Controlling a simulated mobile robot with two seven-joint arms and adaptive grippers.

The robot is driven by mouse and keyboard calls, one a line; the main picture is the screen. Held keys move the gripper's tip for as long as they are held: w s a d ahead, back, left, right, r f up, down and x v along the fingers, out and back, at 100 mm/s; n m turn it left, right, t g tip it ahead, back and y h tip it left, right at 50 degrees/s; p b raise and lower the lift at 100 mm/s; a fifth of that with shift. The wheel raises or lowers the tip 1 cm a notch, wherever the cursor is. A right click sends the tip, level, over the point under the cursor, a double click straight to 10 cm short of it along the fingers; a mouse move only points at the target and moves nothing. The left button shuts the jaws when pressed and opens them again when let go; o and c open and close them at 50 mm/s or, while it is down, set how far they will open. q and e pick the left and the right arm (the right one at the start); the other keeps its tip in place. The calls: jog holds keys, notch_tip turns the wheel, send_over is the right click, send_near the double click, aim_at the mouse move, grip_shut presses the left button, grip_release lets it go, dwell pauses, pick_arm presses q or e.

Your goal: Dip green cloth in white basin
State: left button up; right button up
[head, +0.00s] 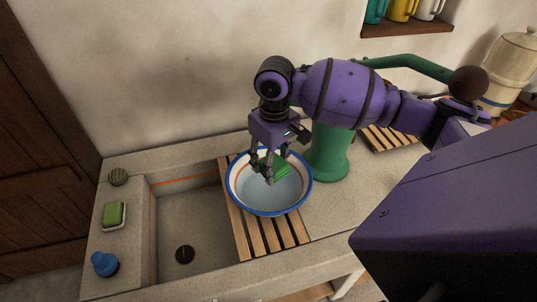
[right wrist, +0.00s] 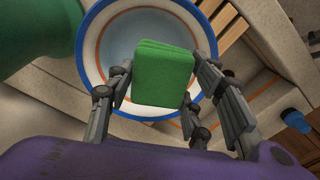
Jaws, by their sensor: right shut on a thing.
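The white basin (head: 240,200) with a blue rim stands on a wooden slatted rack over the sink and holds pale water. My right gripper (head: 268,170) is over the basin, pointing down, shut on the folded green cloth (head: 280,167). In the right wrist view the green cloth (right wrist: 163,75) sits between the fingers of my right gripper (right wrist: 165,95), with the basin (right wrist: 118,45) behind it. I cannot tell whether the cloth's lower edge touches the water. My left gripper is not in view.
The slatted rack (head: 285,236) spans the stone sink (head: 184,220). A green pump column (head: 328,152) stands close to the basin's right. A green soap bar (head: 114,213) in a dish and a blue-topped item (head: 104,263) lie at the left edge.

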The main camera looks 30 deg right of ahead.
jog(key=shift+s+f, duration=0.45)
jog(key=shift+f, duration=0.1)
notch_tip(320, 180, down, 4)
jog(key=shift+w+r, duration=0.15)
jog(key=shift+r, duration=0.05)
notch_tip(320, 180, down, 4)
jog(key=shift+r+b, duration=0.25)
jog(key=shift+b, duration=0.25)
jog(key=shift+f+b, duration=0.3)
jog(key=shift+f, duration=1.65)
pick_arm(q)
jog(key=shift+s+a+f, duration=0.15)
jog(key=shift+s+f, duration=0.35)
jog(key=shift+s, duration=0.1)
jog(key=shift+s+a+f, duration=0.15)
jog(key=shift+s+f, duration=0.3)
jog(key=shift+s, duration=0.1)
pick_arm(e)
jog(key=shift+f, duration=0.25)
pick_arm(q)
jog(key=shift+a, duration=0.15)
pick_arm(e)
jog(key=shift+f, duration=0.3)
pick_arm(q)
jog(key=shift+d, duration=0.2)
pick_arm(e)
jog(key=shift+r, duration=0.2)
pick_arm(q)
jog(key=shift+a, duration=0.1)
